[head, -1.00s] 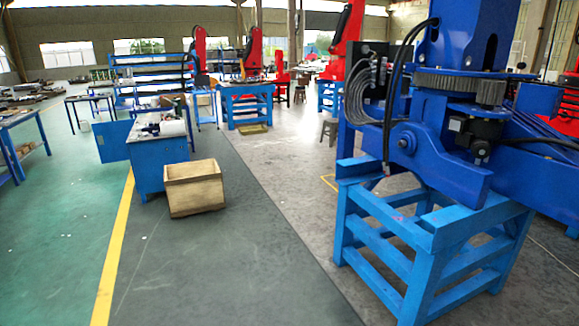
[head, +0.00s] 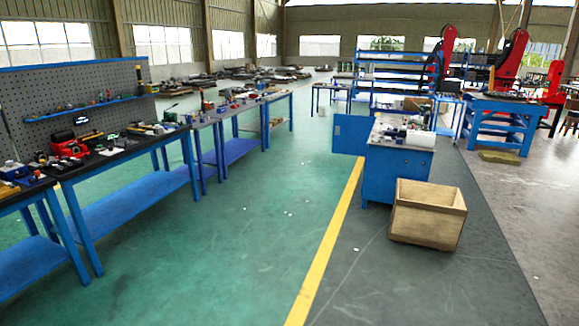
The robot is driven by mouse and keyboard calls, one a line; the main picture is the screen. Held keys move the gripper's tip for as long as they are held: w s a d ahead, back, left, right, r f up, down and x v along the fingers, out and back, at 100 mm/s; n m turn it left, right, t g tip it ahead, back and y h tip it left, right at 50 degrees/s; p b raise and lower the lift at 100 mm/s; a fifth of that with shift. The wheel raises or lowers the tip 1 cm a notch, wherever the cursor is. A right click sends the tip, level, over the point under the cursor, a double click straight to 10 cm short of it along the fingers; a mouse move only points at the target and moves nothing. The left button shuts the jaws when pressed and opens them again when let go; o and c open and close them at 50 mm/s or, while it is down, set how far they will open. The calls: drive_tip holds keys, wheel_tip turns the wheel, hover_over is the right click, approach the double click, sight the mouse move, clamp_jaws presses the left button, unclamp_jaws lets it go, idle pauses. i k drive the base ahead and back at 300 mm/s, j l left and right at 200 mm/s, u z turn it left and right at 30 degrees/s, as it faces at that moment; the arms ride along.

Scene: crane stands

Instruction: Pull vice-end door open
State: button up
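A blue workbench cabinet (head: 391,177) stands right of centre in the head view, with several items on its pale top. A blue door panel (head: 351,134) sticks out from its left side, swung out from the cabinet. I cannot make out a vice on the cabinet or tell which end the vice is at. My gripper is not in view.
A wooden crate (head: 428,213) stands on the floor in front of the cabinet. Blue workbenches (head: 122,196) with tools and a pegboard (head: 70,95) line the left side. A yellow line (head: 327,250) runs along open floor between them and the crate.

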sight(367, 151)
drive_tip(key=i, duration=1.45)
drive_tip(key=i+j, duration=0.1)
drive_tip(key=i, duration=2.8)
drive_tip(key=i+j+z, duration=0.1)
drive_tip(key=i+z, duration=0.3)
drive_tip(key=i+j+z, duration=0.45)
drive_tip(key=i, duration=0.15)
drive_tip(key=i+j+z, duration=0.4)
drive_tip(key=i+j, duration=0.35)
drive_tip(key=i, duration=0.25)
drive_tip(key=i+j, duration=0.35)
drive_tip(key=i, duration=0.25)
drive_tip(key=i+j+z, duration=0.1)
drive_tip(key=i+j, duration=0.25)
drive_tip(key=i, duration=0.25)
drive_tip(key=i+j, duration=0.4)
drive_tip(key=i, duration=0.2)
drive_tip(key=i+j, duration=0.4)
drive_tip(key=i, duration=0.2)
drive_tip(key=i+l, duration=0.35)
drive_tip(key=i+z, duration=0.05)
